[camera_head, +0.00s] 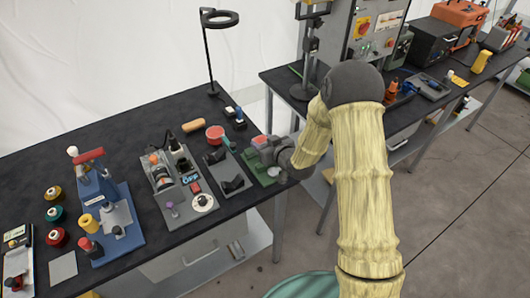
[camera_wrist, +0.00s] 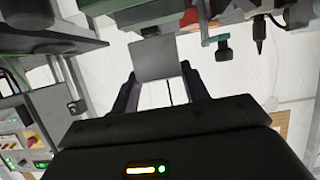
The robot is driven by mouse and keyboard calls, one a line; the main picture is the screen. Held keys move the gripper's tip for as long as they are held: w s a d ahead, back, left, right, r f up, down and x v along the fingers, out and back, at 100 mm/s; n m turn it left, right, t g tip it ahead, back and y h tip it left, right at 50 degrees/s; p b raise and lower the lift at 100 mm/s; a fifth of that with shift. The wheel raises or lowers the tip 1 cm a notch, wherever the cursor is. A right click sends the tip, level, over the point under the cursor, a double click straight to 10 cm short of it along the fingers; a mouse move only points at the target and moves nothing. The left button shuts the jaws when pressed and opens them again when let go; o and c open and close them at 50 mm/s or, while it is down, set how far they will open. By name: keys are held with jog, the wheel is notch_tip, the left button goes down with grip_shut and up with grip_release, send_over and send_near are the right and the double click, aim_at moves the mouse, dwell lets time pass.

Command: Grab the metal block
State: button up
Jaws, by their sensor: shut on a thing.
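The metal block (camera_wrist: 155,58) is a plain light grey, square-faced piece in the wrist view. It sits between the tips of the two dark fingers of my gripper (camera_wrist: 157,80), which is shut on it. In the head view my gripper (camera_head: 276,152) is at the right end of the left black table, beside a small green device with a red top. I cannot make out the block clearly in that view, where my gripper and arm cover part of the spot.
The left black table (camera_head: 130,125) holds a blue press (camera_head: 108,215), colored spools, a grey fixture (camera_head: 180,180) and a ring lamp (camera_head: 207,45). A second table with a grey control cabinet (camera_head: 370,30) stands behind my arm. Open floor (camera_head: 460,190) lies to the right.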

jog(key=shift+r, duration=2.1)
jog(key=shift+d, duration=0.1)
